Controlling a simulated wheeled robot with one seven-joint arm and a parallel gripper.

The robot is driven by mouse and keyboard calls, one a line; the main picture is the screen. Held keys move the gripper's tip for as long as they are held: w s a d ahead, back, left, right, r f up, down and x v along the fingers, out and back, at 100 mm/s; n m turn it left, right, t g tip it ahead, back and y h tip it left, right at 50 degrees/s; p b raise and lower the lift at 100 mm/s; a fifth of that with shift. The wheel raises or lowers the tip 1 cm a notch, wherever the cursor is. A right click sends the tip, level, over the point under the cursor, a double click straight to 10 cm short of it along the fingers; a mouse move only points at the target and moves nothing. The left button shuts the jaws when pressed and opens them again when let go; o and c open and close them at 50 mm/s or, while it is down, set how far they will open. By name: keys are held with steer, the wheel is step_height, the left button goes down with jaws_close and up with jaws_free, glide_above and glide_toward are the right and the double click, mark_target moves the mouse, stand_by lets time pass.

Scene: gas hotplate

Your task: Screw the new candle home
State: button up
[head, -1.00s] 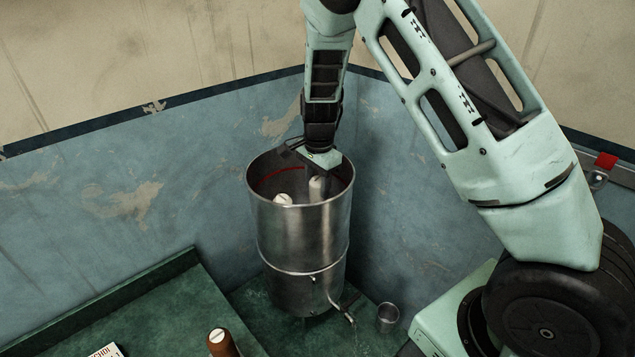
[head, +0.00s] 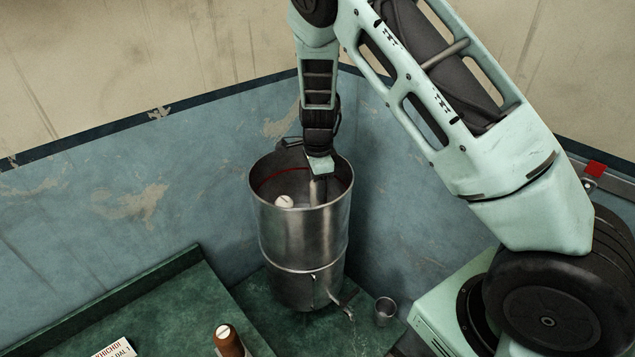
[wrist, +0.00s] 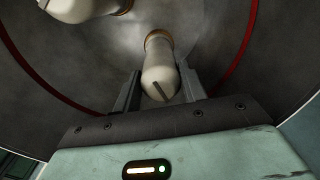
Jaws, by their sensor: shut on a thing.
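The new candle (wrist: 161,78) is a pale cylinder with a dark slot in its rounded end and a brassy ring at its far end. It stands inside the steel drum (head: 300,240); its shaft also shows in the head view (head: 317,192). My gripper (head: 318,178) reaches down into the drum mouth. In the wrist view its two dark fingers (wrist: 160,68) are on either side of the candle, shut on it. The candle's far end meets the grey drum floor; how deep it is seated I cannot tell.
A second pale candle (head: 285,201) stands to the left inside the drum. The drum wall surrounds my gripper closely. A brown candle with a slotted white top (head: 228,342) stands on the green bench, near a printed white box (head: 114,350). A metal cup (head: 385,312) stands right of the drum.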

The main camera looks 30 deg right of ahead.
steer(key=shift+s+r+m+p, duration=0.1)
steer(key=shift+r+m+p, duration=0.1)
steer(key=shift+m+p, duration=0.95)
steer(key=shift+d+m+p, duration=0.1)
steer(key=shift+m+p, duration=0.6)
steer(key=shift+m, duration=0.15)
steer(key=shift+f+m, duration=0.25)
steer(key=shift+m, duration=0.35)
steer(key=shift+p, duration=0.35)
steer(key=shift+r+m+p, duration=0.15)
steer(key=shift+m+p, duration=0.25)
steer(key=shift+p, duration=0.05)
steer(key=shift+m+p, duration=0.85)
steer(key=shift+m, duration=0.15)
steer(key=shift+f+m, duration=0.2)
steer(key=shift+m, duration=1)
